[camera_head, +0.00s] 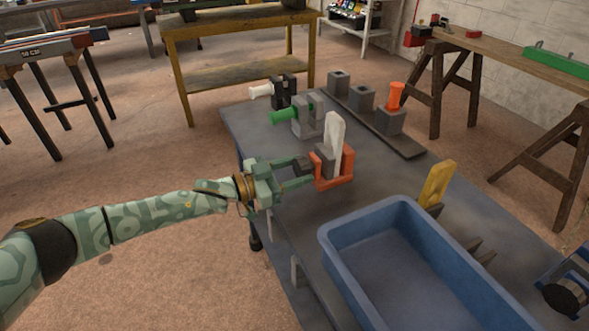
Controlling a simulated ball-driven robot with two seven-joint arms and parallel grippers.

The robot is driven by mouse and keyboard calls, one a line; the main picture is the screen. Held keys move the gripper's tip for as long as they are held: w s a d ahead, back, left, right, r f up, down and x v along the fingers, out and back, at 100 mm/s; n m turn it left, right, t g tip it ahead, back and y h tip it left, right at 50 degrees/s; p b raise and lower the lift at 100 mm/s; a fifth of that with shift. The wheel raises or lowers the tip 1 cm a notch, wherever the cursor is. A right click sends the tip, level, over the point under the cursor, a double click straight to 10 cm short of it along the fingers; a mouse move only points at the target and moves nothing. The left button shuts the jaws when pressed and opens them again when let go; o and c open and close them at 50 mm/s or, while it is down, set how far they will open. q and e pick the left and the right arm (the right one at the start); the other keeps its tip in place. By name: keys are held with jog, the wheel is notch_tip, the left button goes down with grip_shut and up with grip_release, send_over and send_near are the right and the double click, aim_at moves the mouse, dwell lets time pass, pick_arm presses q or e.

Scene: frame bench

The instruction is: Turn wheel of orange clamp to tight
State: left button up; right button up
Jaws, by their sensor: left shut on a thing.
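The orange clamp (333,182) stands on the grey bench (290,230) near its left edge. A pale flat upright piece (335,135) stands in the clamp, beside a grey block (324,160). My left gripper (303,167) reaches in from the left and is shut on the dark wheel at the clamp's left side. The wheel is mostly hidden by the fingers, so its turn position cannot be told. My right gripper is not in view.
Behind stand a grey clamp with a green handle (285,115) and a dark clamp with a white handle (262,91). A dark rail (405,148) carries grey blocks, one with an orange piece (396,95). A blue bin (345,262) and a yellow piece (437,185) are in front.

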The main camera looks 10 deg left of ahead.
pick_arm(q)
jog(key=shift+m, duration=1.3)
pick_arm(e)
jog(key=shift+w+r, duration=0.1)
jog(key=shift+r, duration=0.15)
pick_arm(q)
jog(key=shift+f, duration=0.1)
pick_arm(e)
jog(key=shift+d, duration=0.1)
pick_arm(q)
jog(key=o, duration=1)
jog(key=shift+p, duration=0.3)
jog(key=p+v, duration=0.4)
jog(key=v, duration=1.2)
jog(key=shift+a, duration=0.2)
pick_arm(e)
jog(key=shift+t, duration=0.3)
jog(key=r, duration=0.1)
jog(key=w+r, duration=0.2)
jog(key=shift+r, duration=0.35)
